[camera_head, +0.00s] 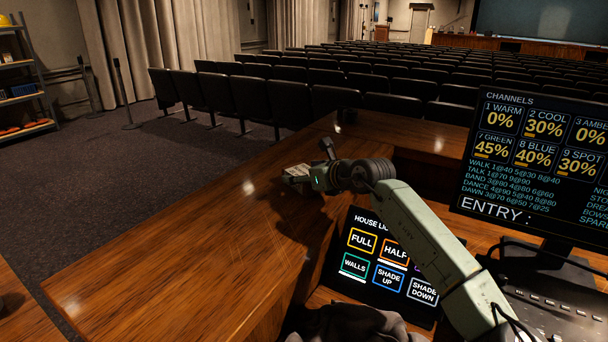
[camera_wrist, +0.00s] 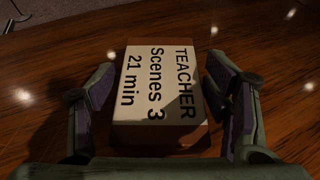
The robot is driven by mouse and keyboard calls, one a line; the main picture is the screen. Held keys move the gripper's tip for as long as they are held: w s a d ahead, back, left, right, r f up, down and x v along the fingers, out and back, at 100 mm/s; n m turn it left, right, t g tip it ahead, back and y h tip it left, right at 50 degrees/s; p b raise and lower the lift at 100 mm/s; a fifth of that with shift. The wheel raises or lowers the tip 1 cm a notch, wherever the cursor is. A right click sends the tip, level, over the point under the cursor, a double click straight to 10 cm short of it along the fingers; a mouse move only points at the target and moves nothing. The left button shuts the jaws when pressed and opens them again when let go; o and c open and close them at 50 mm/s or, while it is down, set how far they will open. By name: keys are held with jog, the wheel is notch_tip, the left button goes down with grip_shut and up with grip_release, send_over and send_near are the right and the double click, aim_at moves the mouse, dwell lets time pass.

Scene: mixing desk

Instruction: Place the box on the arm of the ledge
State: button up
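The box (camera_wrist: 160,85) is a small brown block with a pale label reading "TEACHER Scenes 3 21 min". In the wrist view it lies label up on glossy brown wood. My gripper (camera_wrist: 160,64) is open, with one finger on each side of the box; narrow gaps seem to show between the pads and its sides. In the head view my gripper (camera_head: 312,179) is low over the wooden ledge (camera_head: 190,235), and the box (camera_head: 296,172) shows partly at its fingers. Whether the fingers touch the box is not clear.
A tilted touch panel (camera_head: 385,265) with lighting buttons lies below my arm. A large channel monitor (camera_head: 535,165) stands at the right. The ledge's long left stretch is clear. Rows of dark seats (camera_head: 330,100) stand beyond, and a shelf (camera_head: 22,80) at far left.

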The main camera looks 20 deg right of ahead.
jog(key=shift+r, duration=0.1)
jog(key=shift+r, duration=0.15)
jog(key=b+v, duration=0.1)
jog(key=v, duration=0.2)
jog(key=b+v, duration=0.2)
jog(key=v, duration=0.2)
jog(key=b+v, duration=0.1)
jog(key=v, duration=0.3)
jog(key=shift+f+b, duration=0.3)
jog(key=shift+b, duration=0.1)
jog(key=shift+s+d+r, duration=0.15)
jog(key=shift+s+r, duration=0.15)
jog(key=shift+s, duration=0.2)
